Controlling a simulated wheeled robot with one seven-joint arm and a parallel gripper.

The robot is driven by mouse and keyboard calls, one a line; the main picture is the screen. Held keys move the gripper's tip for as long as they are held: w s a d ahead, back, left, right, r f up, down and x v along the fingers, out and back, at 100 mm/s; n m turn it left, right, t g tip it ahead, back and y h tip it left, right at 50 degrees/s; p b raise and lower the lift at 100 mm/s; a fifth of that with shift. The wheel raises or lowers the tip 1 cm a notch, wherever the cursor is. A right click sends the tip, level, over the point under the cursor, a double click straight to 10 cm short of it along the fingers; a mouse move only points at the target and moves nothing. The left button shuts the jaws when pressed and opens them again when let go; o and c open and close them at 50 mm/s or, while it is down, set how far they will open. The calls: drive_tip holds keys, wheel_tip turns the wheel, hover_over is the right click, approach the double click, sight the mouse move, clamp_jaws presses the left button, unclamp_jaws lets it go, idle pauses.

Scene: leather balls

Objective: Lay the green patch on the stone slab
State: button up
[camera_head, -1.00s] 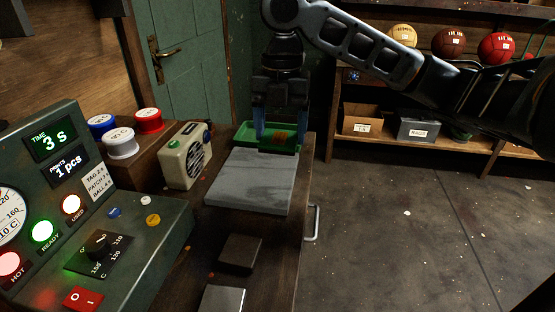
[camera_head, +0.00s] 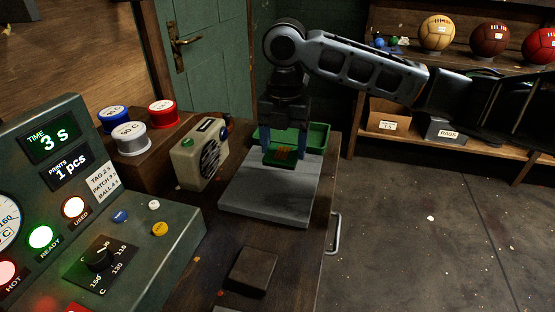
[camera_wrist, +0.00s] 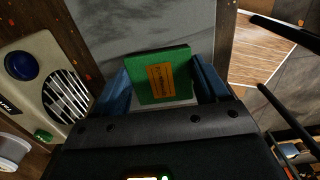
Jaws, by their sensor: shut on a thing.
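The green patch (camera_head: 274,161) with an orange print is between the blue fingers of my gripper (camera_head: 285,150), which is shut on it. In the head view it appears over the far end of the grey stone slab (camera_head: 265,197); I cannot tell whether it touches the slab. In the wrist view the green patch (camera_wrist: 157,78) sits between the two fingers, its orange marking facing the camera. The stone slab (camera_wrist: 150,27) shows beyond it and at its near edge. The slab's middle and near end are bare.
A green tray (camera_head: 318,137) stands behind the slab. A cream radio (camera_head: 198,158) is left of the slab, beside several spools (camera_head: 131,138). A dark block (camera_head: 252,270) lies nearer on the bench. The control panel (camera_head: 110,240) fills the left.

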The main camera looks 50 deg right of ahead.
sight(277, 174)
drive_tip(key=shift+w+a+f, duration=0.4)
drive_tip(key=shift+w, duration=0.1)
drive_tip(key=shift+f, duration=2)
drive_tip(key=shift+f, duration=0.2)
drive_tip(key=o, duration=1.1)
drive_tip(key=shift+c, duration=0.2)
drive_tip(key=shift+r, duration=0.1)
wheel_tip(277, 174, up, 12)
drive_tip(key=shift+r, duration=0.15)
